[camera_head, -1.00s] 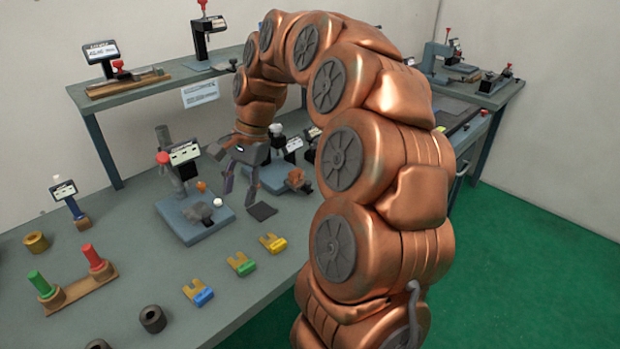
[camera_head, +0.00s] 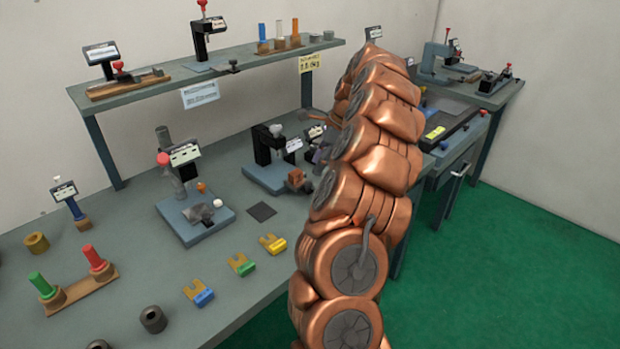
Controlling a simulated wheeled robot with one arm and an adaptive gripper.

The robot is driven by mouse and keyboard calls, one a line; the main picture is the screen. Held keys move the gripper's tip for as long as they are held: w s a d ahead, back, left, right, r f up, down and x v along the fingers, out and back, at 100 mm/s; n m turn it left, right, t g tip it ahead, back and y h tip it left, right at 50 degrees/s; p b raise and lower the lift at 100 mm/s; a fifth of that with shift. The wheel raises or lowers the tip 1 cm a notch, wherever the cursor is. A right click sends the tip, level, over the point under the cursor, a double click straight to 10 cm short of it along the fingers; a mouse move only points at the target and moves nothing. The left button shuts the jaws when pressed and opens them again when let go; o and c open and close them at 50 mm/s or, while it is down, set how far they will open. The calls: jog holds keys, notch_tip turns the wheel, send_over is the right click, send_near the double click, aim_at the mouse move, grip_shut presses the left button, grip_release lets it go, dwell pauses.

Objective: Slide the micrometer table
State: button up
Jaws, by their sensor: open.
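I cannot tell for certain which fixture is the micrometer table. One blue-based stand (camera_head: 196,229) at the bench centre has a post, a display, a grey piece and a white knob. A second blue-based stand (camera_head: 262,180) behind it has a black column and a brown block (camera_head: 295,178) on its right side. My gripper (camera_head: 318,154) shows only as a small grey part beside my arm, right of that second stand. It is open, and most of it is hidden behind my arm. Nothing is seen held.
Yellow, green and blue forked pieces (camera_head: 240,264) lie along the bench front. A rack with green and red pegs (camera_head: 82,292) stands at the left. A raised shelf (camera_head: 250,60) runs along the back, carrying instruments and pegs. A dark flat pad (camera_head: 262,211) lies mid-bench.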

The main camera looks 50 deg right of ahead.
aim_at(308, 182)
jog(key=shift+p+x, duration=0.7)
jog(key=shift+x, duration=2.45)
jog(key=shift+c, duration=0.2)
grip_shut()
